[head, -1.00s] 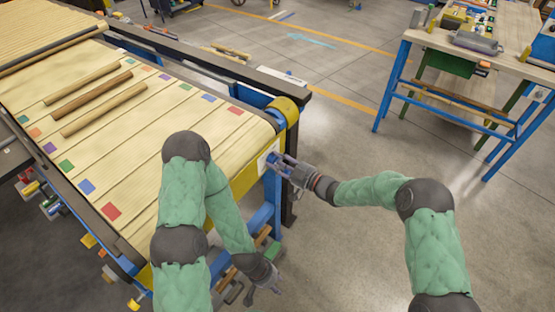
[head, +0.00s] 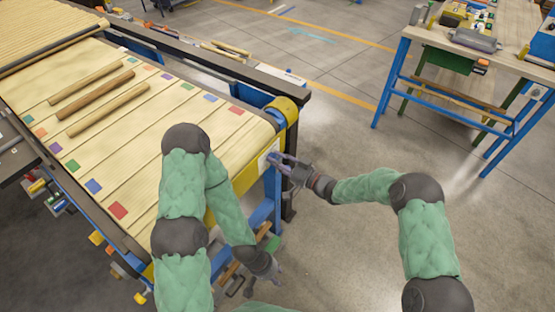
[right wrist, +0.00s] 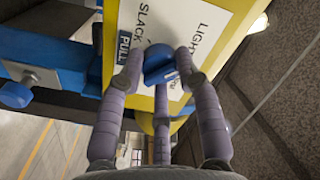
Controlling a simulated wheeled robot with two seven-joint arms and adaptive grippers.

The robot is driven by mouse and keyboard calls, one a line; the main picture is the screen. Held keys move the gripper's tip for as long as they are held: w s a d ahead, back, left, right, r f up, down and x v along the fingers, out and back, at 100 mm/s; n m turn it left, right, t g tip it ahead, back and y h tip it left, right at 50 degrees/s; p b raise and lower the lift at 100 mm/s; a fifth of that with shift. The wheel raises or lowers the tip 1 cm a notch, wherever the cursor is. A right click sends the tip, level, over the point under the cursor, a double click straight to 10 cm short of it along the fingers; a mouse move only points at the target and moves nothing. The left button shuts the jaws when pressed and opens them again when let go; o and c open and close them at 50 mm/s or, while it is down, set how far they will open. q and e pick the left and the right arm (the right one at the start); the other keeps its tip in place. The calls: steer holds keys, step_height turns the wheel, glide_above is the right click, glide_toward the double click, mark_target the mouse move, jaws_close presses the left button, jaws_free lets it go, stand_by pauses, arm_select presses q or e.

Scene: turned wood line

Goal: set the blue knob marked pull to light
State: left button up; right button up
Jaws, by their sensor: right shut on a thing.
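The blue knob (right wrist: 157,62) sits on a white label plate (right wrist: 150,20) in the right wrist view. The plate reads LIGHT and SLACK, and a dark blue tag beside the knob reads PULL (right wrist: 123,48). My right gripper (right wrist: 158,70) is shut on the knob, its fingers around it. I cannot tell for sure which word the knob points to; small print at its right edge is unreadable. In the head view my right gripper (head: 277,162) is at the white plate on the conveyor's yellow end. My left gripper (head: 272,275) hangs low by the conveyor's leg, fingers too small to judge.
The conveyor belt (head: 130,150) carries several wooden rods (head: 105,108) and coloured squares. Its blue leg (head: 268,205) stands close to both grippers. Another blue knob (right wrist: 15,95) is on a blue beam at left in the right wrist view. A workbench (head: 490,55) stands at the right; floor between is clear.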

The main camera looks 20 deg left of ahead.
steer(key=shift+w+r+m, duration=0.1)
steer(key=shift+r+m, duration=0.05)
steer(key=shift+m, duration=0.25)
steer(key=o, duration=0.9)
steer(key=shift+o, duration=1.2)
steer(key=shift+d, duration=0.1)
steer(key=v, duration=1.2)
